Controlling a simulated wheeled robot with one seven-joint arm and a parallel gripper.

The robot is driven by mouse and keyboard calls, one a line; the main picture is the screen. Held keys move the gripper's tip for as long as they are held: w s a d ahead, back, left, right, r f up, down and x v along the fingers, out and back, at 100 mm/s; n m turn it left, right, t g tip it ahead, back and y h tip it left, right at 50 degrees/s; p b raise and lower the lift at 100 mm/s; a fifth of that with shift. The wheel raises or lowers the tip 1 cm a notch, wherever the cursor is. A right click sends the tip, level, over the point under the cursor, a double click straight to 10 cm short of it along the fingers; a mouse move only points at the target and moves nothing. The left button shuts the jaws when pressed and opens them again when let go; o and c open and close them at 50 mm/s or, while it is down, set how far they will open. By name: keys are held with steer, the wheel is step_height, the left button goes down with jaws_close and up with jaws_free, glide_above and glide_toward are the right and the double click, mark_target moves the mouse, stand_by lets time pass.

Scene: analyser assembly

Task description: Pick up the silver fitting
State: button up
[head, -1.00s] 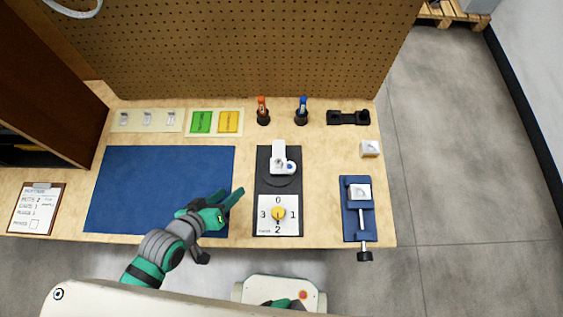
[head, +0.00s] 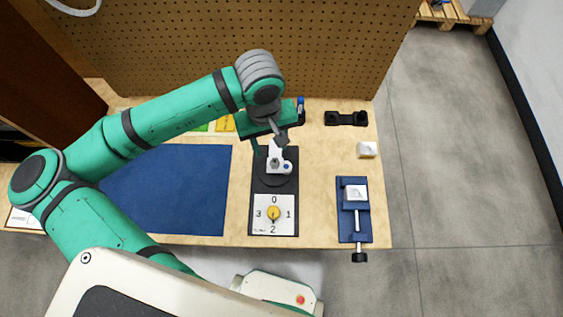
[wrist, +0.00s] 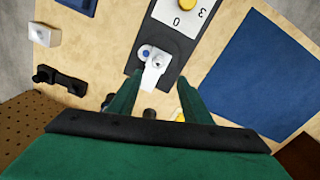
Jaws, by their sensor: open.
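A small silver fitting (head: 275,162) sits on a white block (head: 273,151) on the dark base plate (head: 260,185), beside a blue round part (head: 287,167). In the wrist view the fitting (wrist: 157,64) shows on the white block, beyond my fingertips. My gripper (head: 270,144) is over the back part of this plate, pointing down. In the wrist view its two fingers (wrist: 160,84) stand apart with nothing between them. The white block's back end is partly hidden by the gripper in the head view.
A yellow dial knob (head: 273,213) is on the plate's front. A blue mat (head: 165,200) lies left. A blue vise (head: 354,215) holding a white block, another white block (head: 367,149) and a black holder (head: 346,118) are right. The pegboard (head: 330,60) rises behind.

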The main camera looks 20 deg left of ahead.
glide_above(275, 161)
step_height(275, 161, down, 5)
steer(key=shift+a+r, duration=0.1)
steer(key=shift+d+f, duration=0.2)
steer(key=shift+f, duration=2.3)
jaws_close()
